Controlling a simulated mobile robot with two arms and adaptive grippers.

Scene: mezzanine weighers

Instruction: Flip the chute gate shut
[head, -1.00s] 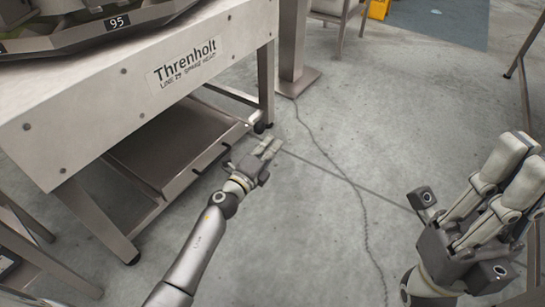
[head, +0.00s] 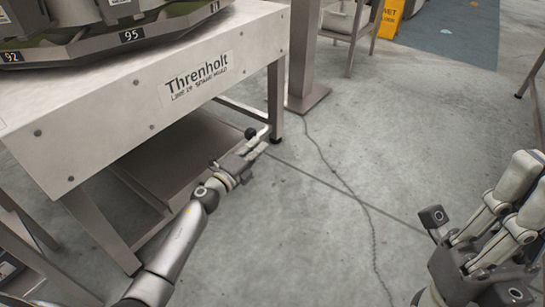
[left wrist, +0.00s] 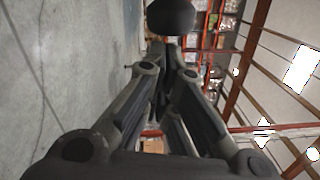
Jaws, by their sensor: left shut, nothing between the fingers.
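My left gripper (head: 262,136) is shut and empty, beside the near right end of the weigher stand (head: 110,110). A black ball knob (head: 250,133) shows right at its fingertips; I cannot tell whether they touch. In the left wrist view a dark rounded knob (left wrist: 170,16) is just beyond the closed fingers (left wrist: 168,50). Under the stand is a dark sloping panel (head: 185,145), perhaps part of the chute; my left arm hides its front edge. The gate's position cannot be made out. My right gripper (head: 520,190) is at the lower right, partly cut off.
The stand's right leg (head: 276,100) and a thick post (head: 303,55) are close behind my left gripper. A yellow sign (head: 393,16) stands at the back.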

